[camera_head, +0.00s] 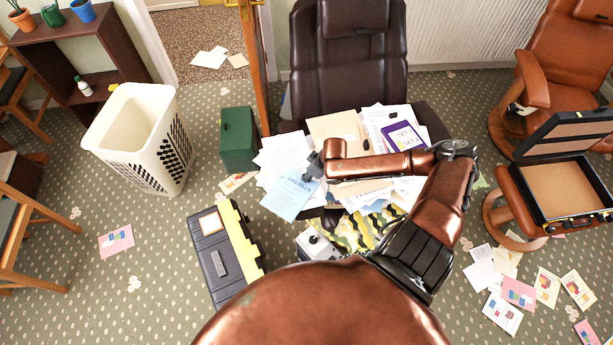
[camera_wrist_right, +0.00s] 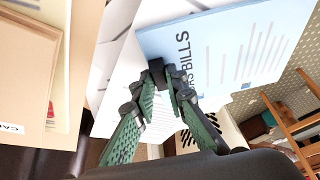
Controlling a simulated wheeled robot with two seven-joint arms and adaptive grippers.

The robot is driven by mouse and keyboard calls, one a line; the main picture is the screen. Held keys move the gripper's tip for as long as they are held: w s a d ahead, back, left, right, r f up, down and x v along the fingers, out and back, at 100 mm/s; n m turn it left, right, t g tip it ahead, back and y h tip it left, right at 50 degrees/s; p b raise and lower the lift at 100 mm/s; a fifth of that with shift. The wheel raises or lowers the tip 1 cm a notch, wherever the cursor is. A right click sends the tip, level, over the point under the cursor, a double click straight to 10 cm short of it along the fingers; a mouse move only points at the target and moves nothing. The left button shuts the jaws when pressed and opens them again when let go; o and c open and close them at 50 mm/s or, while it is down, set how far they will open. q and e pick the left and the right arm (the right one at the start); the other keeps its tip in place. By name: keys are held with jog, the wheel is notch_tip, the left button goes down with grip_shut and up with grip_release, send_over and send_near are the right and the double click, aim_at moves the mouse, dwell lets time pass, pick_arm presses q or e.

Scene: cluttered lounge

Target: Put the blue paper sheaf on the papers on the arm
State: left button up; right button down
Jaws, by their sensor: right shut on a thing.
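The blue paper sheaf (camera_head: 286,198), printed with large dark letters, is at the left front of the dark recliner (camera_head: 347,60). My right gripper (camera_head: 313,170) is shut on its edge. In the right wrist view the fingertips (camera_wrist_right: 165,75) meet at the edge of the blue sheaf (camera_wrist_right: 240,45). White papers (camera_head: 283,152) lie on the chair's left side, just behind the sheaf; the chair arm under them is mostly hidden. I cannot tell whether the sheaf touches them. My left gripper is not in view.
The seat holds a tan folder (camera_head: 338,127), a purple booklet (camera_head: 403,137) and loose papers. A green box (camera_head: 238,140), a black and yellow case (camera_head: 222,255) and a white basket (camera_head: 135,135) stand to the left. An open briefcase (camera_head: 565,190) and scattered papers are at right.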

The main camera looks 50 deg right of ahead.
jog(key=shift+r, duration=0.15)
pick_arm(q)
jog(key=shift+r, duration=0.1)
pick_arm(e)
jog(key=c, duration=1.9)
grip_release()
jog(key=shift+c, duration=0.2)
pick_arm(q)
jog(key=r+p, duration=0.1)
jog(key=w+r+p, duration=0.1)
jog(key=p, duration=0.1)
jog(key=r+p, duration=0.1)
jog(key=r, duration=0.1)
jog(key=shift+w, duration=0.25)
pick_arm(e)
jog(key=v, duration=1.2)
